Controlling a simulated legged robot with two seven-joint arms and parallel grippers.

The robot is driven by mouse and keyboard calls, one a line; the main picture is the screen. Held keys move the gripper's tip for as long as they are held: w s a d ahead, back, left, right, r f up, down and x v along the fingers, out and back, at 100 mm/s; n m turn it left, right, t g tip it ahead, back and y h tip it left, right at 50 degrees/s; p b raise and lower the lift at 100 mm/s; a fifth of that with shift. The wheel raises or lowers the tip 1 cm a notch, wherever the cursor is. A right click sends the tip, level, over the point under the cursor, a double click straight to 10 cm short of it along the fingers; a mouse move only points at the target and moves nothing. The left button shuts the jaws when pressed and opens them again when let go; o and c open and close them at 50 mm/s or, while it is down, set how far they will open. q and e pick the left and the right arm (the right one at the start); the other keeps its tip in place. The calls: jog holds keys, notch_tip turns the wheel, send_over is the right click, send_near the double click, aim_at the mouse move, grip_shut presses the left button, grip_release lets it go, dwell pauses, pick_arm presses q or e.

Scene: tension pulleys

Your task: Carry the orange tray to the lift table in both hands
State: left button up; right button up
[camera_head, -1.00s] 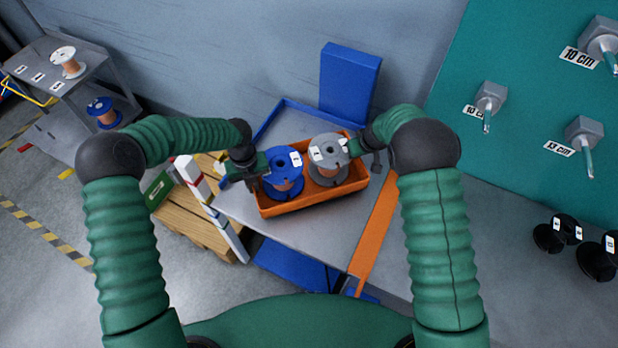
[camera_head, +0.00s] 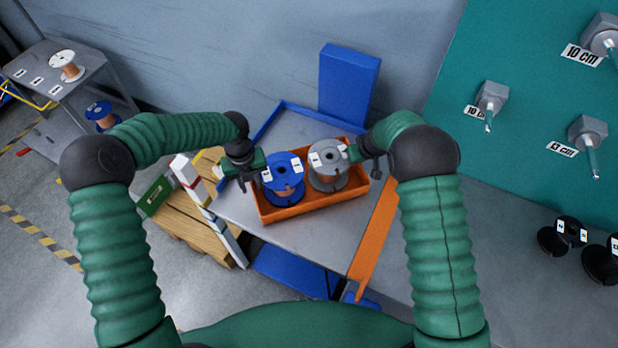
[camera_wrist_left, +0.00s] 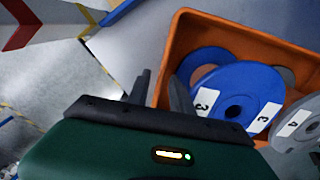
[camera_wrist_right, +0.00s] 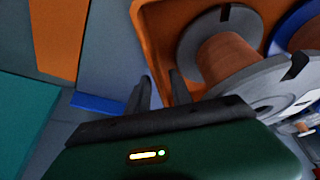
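The orange tray (camera_head: 290,211) sits on the grey lift table (camera_head: 235,205) with a blue back rim. It holds a blue spool (camera_head: 284,172) and a grey spool (camera_head: 327,163). My left gripper (camera_head: 250,181) is at the tray's left end. In the left wrist view its fingers (camera_wrist_left: 160,85) are apart, on either side of the tray wall, with a gap showing. My right gripper (camera_head: 364,152) is at the right end. In the right wrist view its fingers (camera_wrist_right: 160,88) are also apart around the wall. Contact with the wall is hard to make out.
A blue upright block (camera_head: 348,84) stands behind the table. A wooden pallet (camera_head: 195,235) and a red-and-white post (camera_head: 222,227) are at its left. A grey cart (camera_head: 40,75) with spools stands far left. A teal board (camera_head: 530,130) with pegs and black spools (camera_head: 562,236) are at right.

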jog(key=shift+r, duration=0.1)
pick_arm(q)
notch_tip(320, 180, up, 8)
jog(key=shift+f, duration=0.2)
pick_arm(e)
jog(key=v, duration=1.1)
jog(key=shift+s+r, duration=0.25)
jog(key=shift+r, duration=0.05)
